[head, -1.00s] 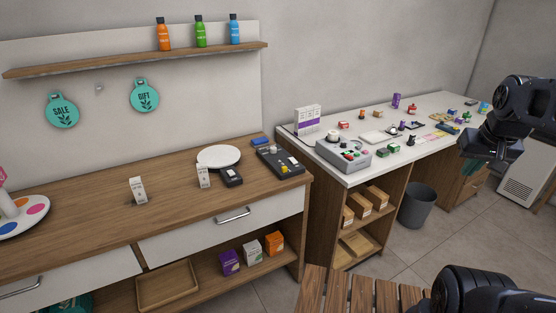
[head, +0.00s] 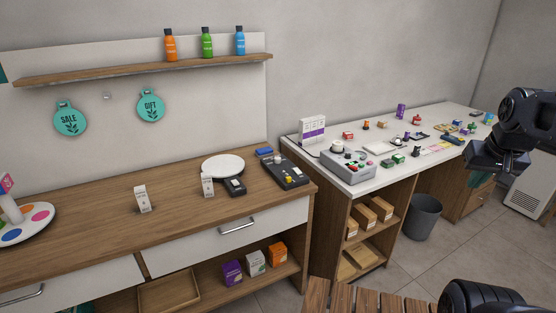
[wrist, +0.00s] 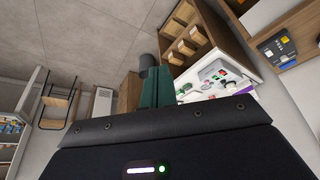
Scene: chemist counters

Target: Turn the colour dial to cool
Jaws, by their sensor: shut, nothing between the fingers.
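A white round plate with coloured spots (head: 42,214) lies at the left end of the wooden counter, cut off by the picture edge. A post with a pink-topped block stands on it. A grey box (head: 350,170) with a round knob and red and green buttons sits on the white counter. I cannot tell which of these is the colour dial, and no "cool" mark is readable. My gripper (head: 479,181) is at the right, high over the floor and apart from both. Its teal fingers also show in the wrist view (wrist: 156,88), shut and empty.
The wooden counter (head: 110,230) bears small white cards, a white disc (head: 222,165) and a black device (head: 285,170). Several small items cover the white counter. A grey bin (head: 422,218) stands on the floor. A slatted wooden top (head: 365,300) is at the front.

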